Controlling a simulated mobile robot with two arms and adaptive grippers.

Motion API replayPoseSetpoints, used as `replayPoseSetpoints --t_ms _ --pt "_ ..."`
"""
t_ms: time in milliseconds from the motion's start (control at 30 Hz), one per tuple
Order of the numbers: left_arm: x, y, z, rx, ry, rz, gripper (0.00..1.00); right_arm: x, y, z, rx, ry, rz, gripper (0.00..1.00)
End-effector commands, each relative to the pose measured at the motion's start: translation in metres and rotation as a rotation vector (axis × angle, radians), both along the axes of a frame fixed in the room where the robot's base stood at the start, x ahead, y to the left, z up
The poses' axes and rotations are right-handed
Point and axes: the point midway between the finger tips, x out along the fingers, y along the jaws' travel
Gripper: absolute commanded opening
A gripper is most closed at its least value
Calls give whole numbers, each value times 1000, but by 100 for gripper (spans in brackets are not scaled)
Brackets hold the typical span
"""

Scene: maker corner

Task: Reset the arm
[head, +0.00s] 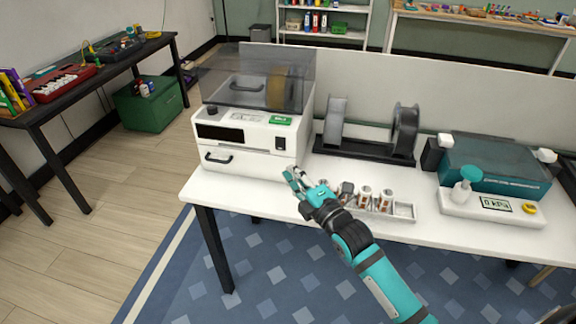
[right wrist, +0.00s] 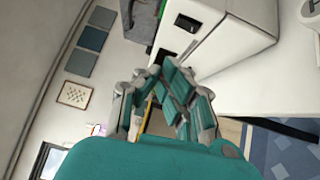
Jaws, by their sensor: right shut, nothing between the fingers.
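My right arm (head: 385,285), teal and black, reaches in from the lower right in the head view. My right gripper (head: 293,180) is at the front edge of the white table (head: 240,190), just in front of the lower right corner of the white machine (head: 250,145). In the right wrist view the fingers of this gripper (right wrist: 160,88) are shut and hold nothing. The white machine also shows close beyond them in that view (right wrist: 235,40). My left gripper is not in view.
A tray (head: 404,212) with several small spools lies beside the right gripper. A spool rack (head: 350,150), a teal box (head: 495,165) and a scale-like device with a display (head: 520,212) stand further right. A dark side table (head: 60,110) is at left. The floor (head: 120,190) between is clear.

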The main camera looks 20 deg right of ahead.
Motion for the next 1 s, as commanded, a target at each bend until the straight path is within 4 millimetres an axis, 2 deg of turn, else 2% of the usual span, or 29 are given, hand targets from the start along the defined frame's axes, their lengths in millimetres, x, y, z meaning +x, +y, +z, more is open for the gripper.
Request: replayPoseSetpoints --t_ms 167,267,333,367,500,600,800,1000 --pt "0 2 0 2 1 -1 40 -1 1 -2 8 10 0 0" --pt "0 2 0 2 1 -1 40 -12 6 -18 74 93 2 0" --pt "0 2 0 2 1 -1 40 -30 13 -40 175 219 -9 0" --pt "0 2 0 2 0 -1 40 -40 16 -52 230 288 -21 0" --pt "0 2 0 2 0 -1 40 -110 27 -107 542 650 -167 0" --pt "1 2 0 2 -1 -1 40 -156 27 -132 714 833 -311 0" --pt "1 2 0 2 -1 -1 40 -227 25 -154 938 1042 -575 0" --pt "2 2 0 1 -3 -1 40 -285 21 -162 1089 1157 -820 0"
